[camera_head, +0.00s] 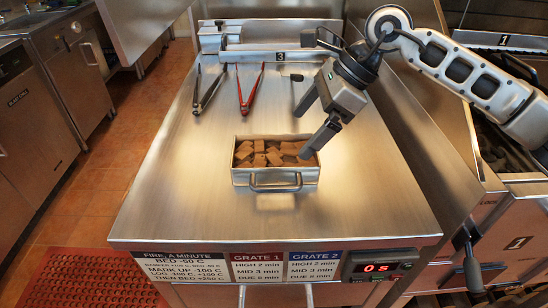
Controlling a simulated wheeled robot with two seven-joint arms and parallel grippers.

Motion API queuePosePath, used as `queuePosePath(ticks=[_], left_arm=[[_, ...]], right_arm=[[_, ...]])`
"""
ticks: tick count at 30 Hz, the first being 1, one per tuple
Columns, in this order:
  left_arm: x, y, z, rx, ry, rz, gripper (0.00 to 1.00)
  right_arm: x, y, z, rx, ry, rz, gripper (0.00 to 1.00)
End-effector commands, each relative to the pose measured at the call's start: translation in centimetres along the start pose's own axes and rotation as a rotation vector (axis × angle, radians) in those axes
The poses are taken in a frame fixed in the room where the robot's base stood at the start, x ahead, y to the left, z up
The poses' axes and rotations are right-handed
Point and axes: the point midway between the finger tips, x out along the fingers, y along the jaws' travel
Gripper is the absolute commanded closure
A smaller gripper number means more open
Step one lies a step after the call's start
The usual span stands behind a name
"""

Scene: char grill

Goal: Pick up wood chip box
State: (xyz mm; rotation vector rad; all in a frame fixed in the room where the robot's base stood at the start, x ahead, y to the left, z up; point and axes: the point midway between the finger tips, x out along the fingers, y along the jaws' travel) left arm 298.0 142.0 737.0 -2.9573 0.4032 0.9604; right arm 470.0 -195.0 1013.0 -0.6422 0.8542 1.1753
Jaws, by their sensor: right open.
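The wood chip box (240,178) is an open metal box filled with brown wood chips (270,152). It stands on the steel counter, with a loop handle (275,187) on its near side. My right gripper (300,136) reaches in from the right, over the box's right rear corner. Its two fingers are spread apart with nothing between them. The lower fingertip is close to the box's right rim; I cannot tell whether it touches. My left gripper is not in view.
A label strip and a red timer display (376,267) are on the front edge. The steel counter (180,190) is clear left of the box.

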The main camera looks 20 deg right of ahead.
Motion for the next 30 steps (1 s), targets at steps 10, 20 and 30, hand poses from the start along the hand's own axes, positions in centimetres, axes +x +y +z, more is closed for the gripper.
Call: queuePosePath(ticks=[10, 20, 30], left_arm=[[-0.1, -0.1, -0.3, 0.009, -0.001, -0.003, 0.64], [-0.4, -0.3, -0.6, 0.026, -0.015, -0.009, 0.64], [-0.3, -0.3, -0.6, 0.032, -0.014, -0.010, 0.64]], right_arm=[[3.6, 0.1, 0.1, -0.001, -0.001, 0.001, 0.00], [8.0, 0.3, 0.3, -0.001, -0.001, 0.001, 0.00], [8.4, 0.3, 0.3, -0.001, -0.001, -0.002, 0.14]])
